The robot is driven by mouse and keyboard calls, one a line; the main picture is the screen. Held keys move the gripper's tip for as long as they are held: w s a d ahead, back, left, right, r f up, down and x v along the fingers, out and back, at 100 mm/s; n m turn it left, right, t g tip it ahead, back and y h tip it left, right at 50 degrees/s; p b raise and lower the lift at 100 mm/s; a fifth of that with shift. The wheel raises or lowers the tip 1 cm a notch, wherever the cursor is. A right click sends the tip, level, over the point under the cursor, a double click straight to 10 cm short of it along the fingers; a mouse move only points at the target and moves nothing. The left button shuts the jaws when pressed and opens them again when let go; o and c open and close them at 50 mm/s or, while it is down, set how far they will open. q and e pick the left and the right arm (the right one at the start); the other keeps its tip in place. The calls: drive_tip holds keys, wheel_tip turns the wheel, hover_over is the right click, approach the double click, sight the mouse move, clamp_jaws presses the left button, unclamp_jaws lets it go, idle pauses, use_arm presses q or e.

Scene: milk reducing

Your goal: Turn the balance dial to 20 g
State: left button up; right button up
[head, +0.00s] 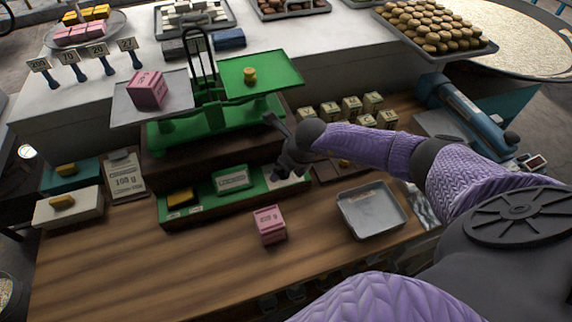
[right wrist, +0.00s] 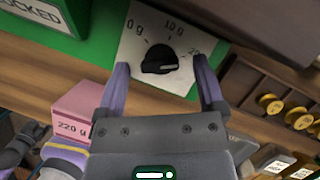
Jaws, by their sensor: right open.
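The balance dial (right wrist: 160,62) is a black knob on a white plate marked 0 g, 10 g and a partly hidden 20. A light mark shows on the knob's right side; I cannot tell its exact setting. My right gripper (right wrist: 162,80) is open, its two fingers on either side of the knob, with a visible gap to each. In the head view my right gripper (head: 271,148) is over the right end of the green base, mostly hiding the dial plate (head: 289,183). The green balance (head: 215,113) carries a pink block (head: 147,89) on its left pan and a small brass weight (head: 250,75) on its right pan.
A pink 220 g block (head: 269,225) and a metal tray (head: 371,209) stand on the wooden counter in front. A green "locked" sign (head: 232,179) is left of the dial. A dark rack of brass weights (right wrist: 272,104) lies to its right.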

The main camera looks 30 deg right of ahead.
drive_tip(key=shift+s+r, duration=0.1)
drive_tip(key=shift+r, duration=0.25)
drive_tip(key=p+v, duration=0.2)
drive_tip(key=v, duration=0.7)
drive_tip(key=shift+s+d, duration=0.1)
